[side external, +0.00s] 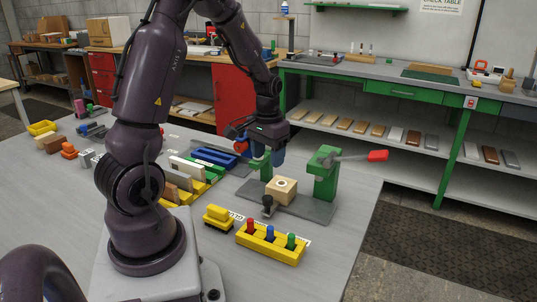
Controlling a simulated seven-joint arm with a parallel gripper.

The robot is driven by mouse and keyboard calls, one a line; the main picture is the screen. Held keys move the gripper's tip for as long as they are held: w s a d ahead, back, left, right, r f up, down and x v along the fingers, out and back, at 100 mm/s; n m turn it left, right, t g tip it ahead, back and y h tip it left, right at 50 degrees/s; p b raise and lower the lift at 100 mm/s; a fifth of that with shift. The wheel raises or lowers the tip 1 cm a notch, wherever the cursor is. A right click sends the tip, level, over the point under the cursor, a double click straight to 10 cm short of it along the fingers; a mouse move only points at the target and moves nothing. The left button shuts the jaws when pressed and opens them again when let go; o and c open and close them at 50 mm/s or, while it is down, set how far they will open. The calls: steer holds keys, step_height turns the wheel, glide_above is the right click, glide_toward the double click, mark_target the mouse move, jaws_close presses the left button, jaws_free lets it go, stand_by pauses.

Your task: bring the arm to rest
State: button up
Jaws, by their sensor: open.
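My gripper (262,155) hangs from my purple arm, just right of the picture's middle-left, above the rear of the work table (345,245). It is open and appears empty; its fingertips are small and partly hidden. It is behind and above a green fixture (325,175) on a grey plate. A light wooden block (282,191) with a dark round mark on it sits in the fixture. The gripper appears apart from the block. A toggle clamp with a red handle (377,156) tops the fixture's right post, its lever pointing right.
A yellow holder (270,244) with red, blue and green pegs stands in front of the fixture. A yellow block (218,215) is left of it. Yellow racks of boards (190,178) and blue bars (214,157) lie behind. The table's front right is clear.

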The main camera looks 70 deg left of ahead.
steer(key=s+d+r+m+t, duration=0.2)
steer(key=s+d+r+m, duration=0.1)
steer(key=d+r, duration=0.5)
steer(key=s+d+r+m+t, duration=0.3)
steer(key=d+r, duration=0.6)
steer(key=d, duration=0.4)
steer(key=shift+s+d+r+t, duration=0.25)
steer(key=shift+s+d+t, duration=0.1)
steer(key=shift+s, duration=0.55)
